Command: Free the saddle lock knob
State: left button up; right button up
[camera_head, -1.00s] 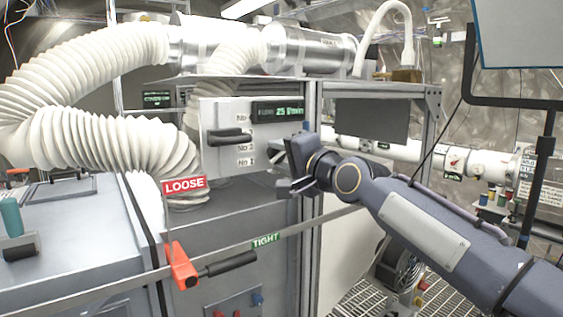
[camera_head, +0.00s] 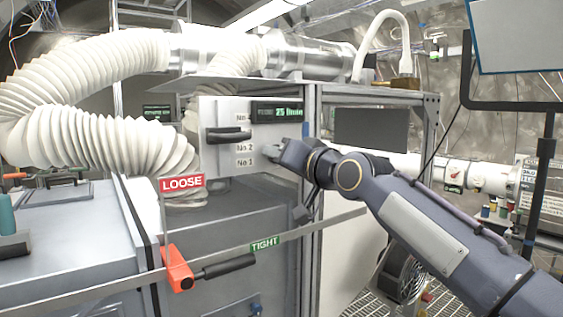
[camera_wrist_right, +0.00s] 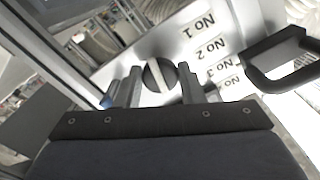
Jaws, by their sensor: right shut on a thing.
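The saddle lock knob (camera_wrist_right: 160,75) looks like a round dark knob with a pale bar across it, on the pale panel (camera_head: 212,165). In the right wrist view it sits between the two fingers of my right gripper (camera_wrist_right: 160,86), which is shut on it. In the head view my right gripper (camera_head: 270,151) reaches the panel's right side beside the No 2 and No 1 labels and hides the knob. A black handle (camera_head: 228,135) is on the same panel, left of the gripper; it also shows in the right wrist view (camera_wrist_right: 282,60). My left gripper is not in view.
A red lever (camera_head: 177,269) with a black grip is below, by a rail with a LOOSE sign (camera_head: 182,183) and a TIGHT sign (camera_head: 265,243). A white corrugated hose (camera_head: 95,140) fills the left. A frame post (camera_head: 311,110) stands close by my right gripper.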

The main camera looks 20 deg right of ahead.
jog(key=shift+f+n, duration=0.1)
jog(key=shift+n, duration=0.2)
jog(key=o, duration=1)
jog(key=b+v, duration=0.3)
jog(key=v, duration=0.4)
jog(key=shift+s, duration=0.35)
jog(key=shift+d, duration=0.15)
